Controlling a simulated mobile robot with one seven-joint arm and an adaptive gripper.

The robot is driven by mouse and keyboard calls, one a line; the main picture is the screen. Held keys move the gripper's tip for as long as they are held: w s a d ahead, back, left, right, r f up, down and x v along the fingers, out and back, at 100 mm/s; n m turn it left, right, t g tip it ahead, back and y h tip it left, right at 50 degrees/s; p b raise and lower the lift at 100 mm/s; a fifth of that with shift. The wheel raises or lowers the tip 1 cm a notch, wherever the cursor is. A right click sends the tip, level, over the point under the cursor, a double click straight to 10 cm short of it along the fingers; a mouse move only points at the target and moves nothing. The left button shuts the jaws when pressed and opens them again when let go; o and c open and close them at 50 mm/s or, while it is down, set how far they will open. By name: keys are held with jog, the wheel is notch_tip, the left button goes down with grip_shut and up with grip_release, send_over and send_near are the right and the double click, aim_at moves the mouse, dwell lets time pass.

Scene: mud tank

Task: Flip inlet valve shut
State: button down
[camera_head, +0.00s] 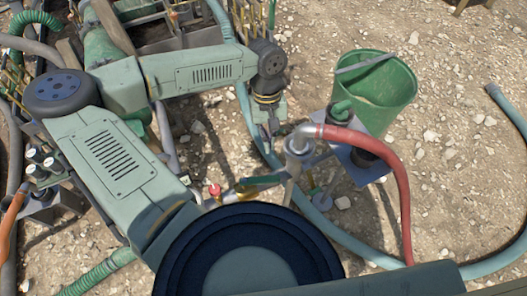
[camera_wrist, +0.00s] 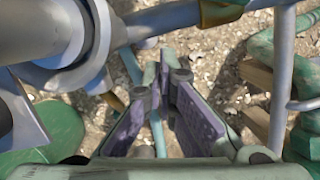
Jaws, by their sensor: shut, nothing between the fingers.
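A brass valve (camera_head: 240,190) with a long green lever (camera_head: 262,180) sits on a pipe left of the pump's grey elbow; I take it for the inlet valve. The lever lies roughly sideways in the head view. In the wrist view a brass fitting (camera_wrist: 220,12) shows at the top edge, on a grey pipe. My gripper (camera_head: 269,146) points down, above and apart from the lever in the head picture. In the wrist view its purple-padded fingers (camera_wrist: 160,72) meet at the tips with nothing between them. Contact with the lever cannot be made out.
A grey elbow (camera_head: 301,138) with a red hose (camera_head: 396,178) stands close right of my gripper. A green bucket (camera_head: 385,92) is behind it. A red knob (camera_head: 214,190) is left of the valve. Blue hose (camera_head: 350,240) curves over stony ground; the right side is open.

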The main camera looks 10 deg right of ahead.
jog(key=v, duration=0.7)
jog(key=shift+s+d+b, duration=0.2)
jog(key=shift+d+b, duration=0.05)
jog(key=shift+b, duration=0.1)
